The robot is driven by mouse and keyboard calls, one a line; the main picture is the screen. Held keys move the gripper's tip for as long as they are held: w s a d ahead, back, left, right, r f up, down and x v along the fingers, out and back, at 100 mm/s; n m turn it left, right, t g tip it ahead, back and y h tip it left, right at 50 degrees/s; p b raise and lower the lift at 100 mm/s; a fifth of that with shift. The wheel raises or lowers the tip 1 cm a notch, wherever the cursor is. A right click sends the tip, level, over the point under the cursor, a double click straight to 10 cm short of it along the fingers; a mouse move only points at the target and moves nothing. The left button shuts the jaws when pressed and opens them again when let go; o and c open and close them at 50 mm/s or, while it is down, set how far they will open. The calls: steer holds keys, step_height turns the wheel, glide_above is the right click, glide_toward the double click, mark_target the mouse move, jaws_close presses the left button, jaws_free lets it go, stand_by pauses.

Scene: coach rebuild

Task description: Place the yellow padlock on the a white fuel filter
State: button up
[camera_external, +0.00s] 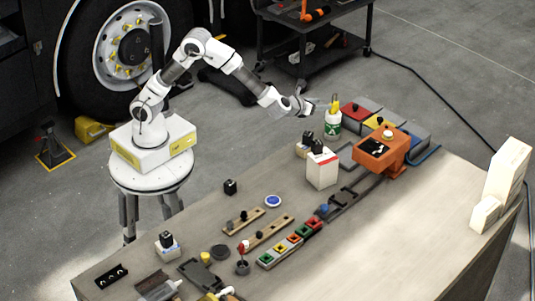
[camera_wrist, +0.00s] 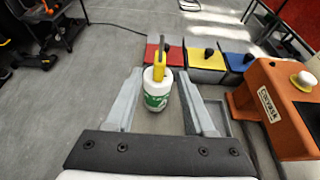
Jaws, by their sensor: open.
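The white fuel filter (camera_external: 333,130) is an upright white canister with a green label, at the far end of the workbench. In the wrist view the filter (camera_wrist: 157,98) shows between my fingers. The yellow padlock (camera_external: 335,107) appears to stand upright on top of the filter. Its yellow body (camera_wrist: 159,72) and dark shackle show in the wrist view. My gripper (camera_external: 311,106) is open, just left of the filter in the external view. In the wrist view its fingers (camera_wrist: 158,78) point toward the filter, one on each side, with gaps. No finger visibly touches the padlock.
Red, yellow and blue-topped boxes (camera_wrist: 205,59) stand behind the filter. An orange machine (camera_external: 383,150) stands to its right, and a white box (camera_external: 322,170) with black parts nearer. The bench's right front (camera_external: 400,230) is clear. Several small parts lie left.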

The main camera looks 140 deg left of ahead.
steer(key=s+d+r+n+t+h, duration=0.1)
steer(key=s+d+r+n+h, duration=0.2)
steer(key=d, duration=0.6)
steer(key=s+d+r+n+h, duration=0.2)
steer(key=s+d+r+n, duration=0.3)
steer(key=d, duration=0.4)
steer(key=s+d+f+n+t+h, duration=0.1)
steer(key=s+d+n+h, duration=0.3)
steer(key=d, duration=0.9)
steer(key=s+d+f+n+t+h, duration=0.1)
steer(key=s+d+n+t+h, duration=0.2)
steer(key=s+d+n, duration=0.3)
steer(key=s+d+h, duration=0.1)
steer(key=s+d, duration=0.2)
steer(key=d, duration=0.4)
steer(key=shift+t, duration=0.3)
steer(key=shift+a, duration=0.1)
